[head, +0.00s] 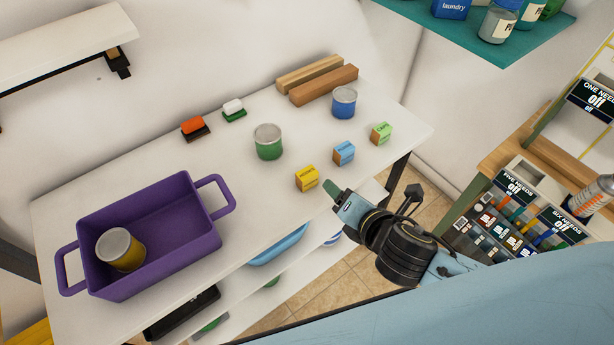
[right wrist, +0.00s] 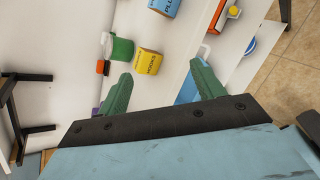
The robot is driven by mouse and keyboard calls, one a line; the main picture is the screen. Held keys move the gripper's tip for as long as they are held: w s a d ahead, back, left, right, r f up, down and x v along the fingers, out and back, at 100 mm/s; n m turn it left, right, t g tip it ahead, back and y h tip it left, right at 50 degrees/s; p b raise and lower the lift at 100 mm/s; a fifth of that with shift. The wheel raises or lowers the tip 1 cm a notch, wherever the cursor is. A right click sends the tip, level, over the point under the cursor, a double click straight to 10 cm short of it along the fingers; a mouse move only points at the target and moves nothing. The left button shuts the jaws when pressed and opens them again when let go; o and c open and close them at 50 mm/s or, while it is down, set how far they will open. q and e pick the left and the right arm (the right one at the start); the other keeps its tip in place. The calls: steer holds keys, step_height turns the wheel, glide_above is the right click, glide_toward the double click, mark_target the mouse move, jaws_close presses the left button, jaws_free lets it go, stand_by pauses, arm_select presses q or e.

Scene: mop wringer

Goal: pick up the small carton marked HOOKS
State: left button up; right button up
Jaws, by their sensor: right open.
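The small yellow carton (head: 307,179), whose lettering looks like HOOKS, stands near the front edge of the white table. It also shows in the right wrist view (right wrist: 148,63), ahead of the gap between my fingers and apart from them. My right gripper (head: 331,187) is open and empty, just right of the yellow carton; its green fingers spread in the right wrist view (right wrist: 162,86). A blue carton (head: 344,153) and a green carton (head: 381,133) stand to the right of the yellow one. My left gripper is not in view.
A green can (head: 268,142) stands behind the yellow carton, and a blue can (head: 344,102) behind the blue carton. A purple bin (head: 160,260) holding a yellow can (head: 120,250) is at left. Wooden blocks (head: 322,86) and two brushes (head: 195,128) lie at the back.

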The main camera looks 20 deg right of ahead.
mark_target(303, 174)
steer(key=w+a+f+n+y, duration=0.1)
steer(key=w+n, duration=0.1)
steer(key=n, duration=0.2)
steer(key=w+a+f+n+y, duration=0.1)
steer(key=w+n, duration=0.2)
steer(key=n, duration=0.1)
steer(key=w+a+f+n+t+y+b, duration=0.1)
steer(key=w+n, duration=0.1)
steer(key=n, duration=0.2)
steer(key=shift+w+a+f, duration=0.3)
steer(key=shift+w+f, duration=0.05)
steer(key=shift+w, duration=0.05)
steer(key=b+x, duration=0.1)
steer(key=x, duration=0.4)
steer(key=shift+w+a+f, duration=0.1)
steer(key=shift+a, duration=0.15)
steer(key=shift+c, duration=0.5)
steer(key=c, duration=1)
